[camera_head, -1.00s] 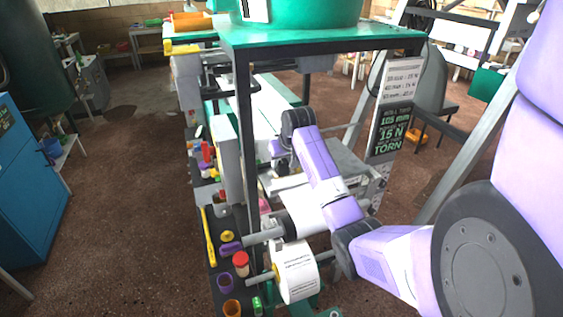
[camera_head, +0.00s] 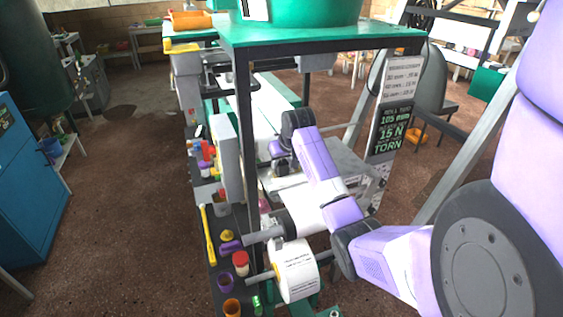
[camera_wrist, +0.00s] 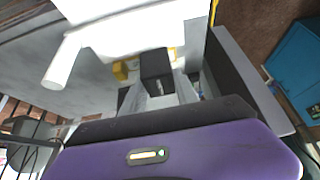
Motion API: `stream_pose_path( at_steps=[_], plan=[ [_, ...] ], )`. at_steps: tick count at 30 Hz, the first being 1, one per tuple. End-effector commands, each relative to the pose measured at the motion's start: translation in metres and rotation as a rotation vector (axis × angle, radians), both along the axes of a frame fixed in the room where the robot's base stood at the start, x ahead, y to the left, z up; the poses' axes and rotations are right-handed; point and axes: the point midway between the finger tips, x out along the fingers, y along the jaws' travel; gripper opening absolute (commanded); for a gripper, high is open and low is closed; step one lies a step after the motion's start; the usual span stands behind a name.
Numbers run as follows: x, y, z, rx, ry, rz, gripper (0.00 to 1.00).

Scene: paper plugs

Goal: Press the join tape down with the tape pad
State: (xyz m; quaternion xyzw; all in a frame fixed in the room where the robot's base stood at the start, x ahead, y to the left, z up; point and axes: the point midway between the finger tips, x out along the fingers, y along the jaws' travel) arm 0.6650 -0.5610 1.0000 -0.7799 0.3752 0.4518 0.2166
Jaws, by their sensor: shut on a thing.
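My gripper (camera_wrist: 160,88) shows in the wrist view, with its fingers shut on a dark block, which looks like the tape pad (camera_wrist: 155,66). The pad is just below a white roll (camera_wrist: 130,28), in front of a pale surface. I cannot tell whether the pad touches anything. I cannot make out the join tape in any view.
A green-topped frame (camera_head: 320,38) stands over the machine. A white paper roll (camera_head: 297,271) sits on a spindle at the front. A dark strip holds several small coloured cups and a red-capped jar (camera_head: 241,262). A sign board (camera_head: 391,128) stands at right.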

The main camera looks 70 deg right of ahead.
Motion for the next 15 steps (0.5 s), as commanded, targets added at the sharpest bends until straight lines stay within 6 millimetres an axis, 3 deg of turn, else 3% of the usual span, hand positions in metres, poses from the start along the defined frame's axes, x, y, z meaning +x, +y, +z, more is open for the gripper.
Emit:
stream_pose_path(
  at_steps=[15],
  plan=[
    [0.0001,0.0001,-0.006,0.0,0.0,0.0,0.04]
  ],
)
